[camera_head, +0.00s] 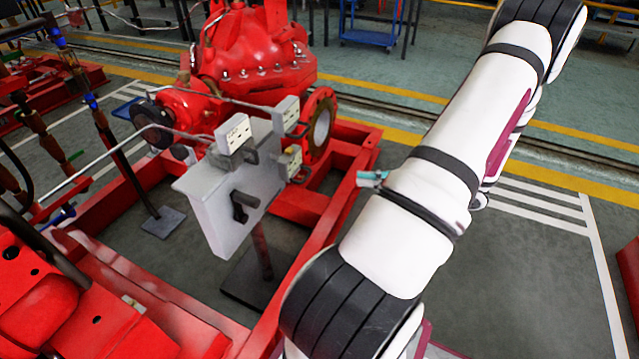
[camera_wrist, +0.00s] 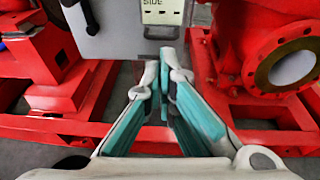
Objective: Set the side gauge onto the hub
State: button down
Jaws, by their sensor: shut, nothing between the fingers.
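The side gauge is a small grey box with a cream label reading "SIDE", cut off at the top of the wrist view (camera_wrist: 162,14). It appears to be the yellowish-labelled box in the head view (camera_head: 290,160), at the right edge of a grey cabinet (camera_head: 228,192). I cannot tell which part is the hub. My gripper (camera_wrist: 165,58) is shut and empty, its grey, teal-padded fingers meeting just below the gauge in the picture. In the head view, only a teal bit of my gripper (camera_head: 373,178) shows beyond my arm, apart from the cabinet.
Two more labelled boxes sit on the cabinet, at its top (camera_head: 233,133) and back right (camera_head: 287,113). A black handle (camera_head: 242,205) juts from its front. A red pump (camera_head: 250,50) with a round flange (camera_head: 320,120) stands behind. A red base frame (camera_head: 325,215) surrounds them.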

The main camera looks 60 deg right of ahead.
jog(key=shift+s+d+f, duration=0.2)
jog(key=shift+s+f, duration=0.1)
jog(key=shift+s, duration=0.05)
jog(key=b, duration=0.5)
send_near(297, 171)
jog(key=w+f, duration=0.2)
jog(key=shift+w+a, duration=0.35)
jog(key=shift+w, duration=0.15)
jog(key=shift+w+a+r+p, duration=0.15)
jog(key=shift+w+p, duration=0.5)
jog(key=shift+w, duration=1.9)
